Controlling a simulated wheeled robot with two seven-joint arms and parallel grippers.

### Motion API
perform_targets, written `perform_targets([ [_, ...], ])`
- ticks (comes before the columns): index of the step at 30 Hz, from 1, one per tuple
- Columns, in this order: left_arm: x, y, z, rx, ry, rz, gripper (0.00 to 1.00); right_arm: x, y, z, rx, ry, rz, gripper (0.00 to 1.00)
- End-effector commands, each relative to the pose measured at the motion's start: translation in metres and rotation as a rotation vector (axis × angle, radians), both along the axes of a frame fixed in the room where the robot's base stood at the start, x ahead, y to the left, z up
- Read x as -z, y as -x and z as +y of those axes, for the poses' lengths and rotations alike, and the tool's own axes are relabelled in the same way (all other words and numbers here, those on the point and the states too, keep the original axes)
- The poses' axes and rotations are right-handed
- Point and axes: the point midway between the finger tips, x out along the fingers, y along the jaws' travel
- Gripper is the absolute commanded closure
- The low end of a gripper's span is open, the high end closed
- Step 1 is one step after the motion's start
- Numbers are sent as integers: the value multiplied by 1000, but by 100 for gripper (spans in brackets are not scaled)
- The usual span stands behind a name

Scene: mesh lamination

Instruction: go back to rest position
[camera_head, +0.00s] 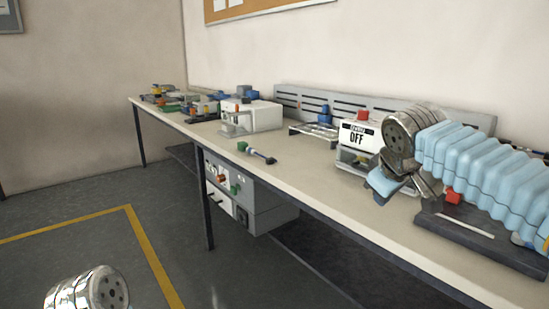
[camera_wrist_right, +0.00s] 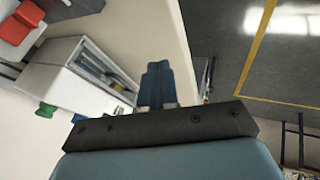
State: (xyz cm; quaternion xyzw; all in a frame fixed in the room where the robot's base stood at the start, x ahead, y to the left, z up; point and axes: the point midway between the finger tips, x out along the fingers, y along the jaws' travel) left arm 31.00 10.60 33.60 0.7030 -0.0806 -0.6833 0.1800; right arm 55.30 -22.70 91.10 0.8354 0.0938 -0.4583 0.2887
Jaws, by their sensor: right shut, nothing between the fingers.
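My right arm, in a light blue ribbed sleeve, comes in from the right in the head view. Its gripper (camera_head: 384,186) hangs by the front edge of the long bench (camera_head: 300,165), in front of the white device marked OFF (camera_head: 358,140). In the right wrist view the dark blue fingers of the right gripper (camera_wrist_right: 157,82) are together, with nothing between them. Of my left arm only a silver metal joint shows at the bottom left of the head view; its gripper is out of the picture.
A dark base with a red block (camera_head: 453,197) lies under my right arm. A green-ended tool (camera_head: 256,153) lies on clear bench top. A white machine (camera_head: 250,115) stands farther back. The floor left of the bench is open, with a yellow line (camera_head: 150,255).

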Motion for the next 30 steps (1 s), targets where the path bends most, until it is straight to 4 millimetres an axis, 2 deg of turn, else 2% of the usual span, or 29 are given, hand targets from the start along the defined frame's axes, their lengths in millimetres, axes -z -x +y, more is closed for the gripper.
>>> perform_targets([
  [7,0,0,0,-1,0,1,39,50,-18,20,-34,-34,45,100],
  [11,0,0,0,-1,0,1,39,93,-28,35,-53,-70,83,100],
  [14,0,0,0,-1,0,1,39,134,-33,48,-65,-109,119,100],
  [16,0,0,0,-1,0,1,39,169,-35,58,-70,-144,152,100],
  [17,0,0,0,-1,0,1,39,188,-35,63,-71,-163,169,100],
  [19,0,0,0,-1,0,1,39,238,-30,75,-65,-220,218,100],
  [23,0,0,0,-1,0,1,39,344,-1,97,-12,-356,326,100],
  [24,0,0,0,-1,0,1,39,376,14,103,18,-401,359,100],
  [26,0,0,0,-1,0,1,39,422,40,111,76,-469,410,100],
  [27,0,0,0,-1,0,1,39,450,61,115,124,-511,443,100],
  [29,0,0,0,-1,0,1,39,487,95,119,203,-568,488,100],
  [30,0,0,0,-1,0,1,39,508,118,121,260,-600,515,100],
])
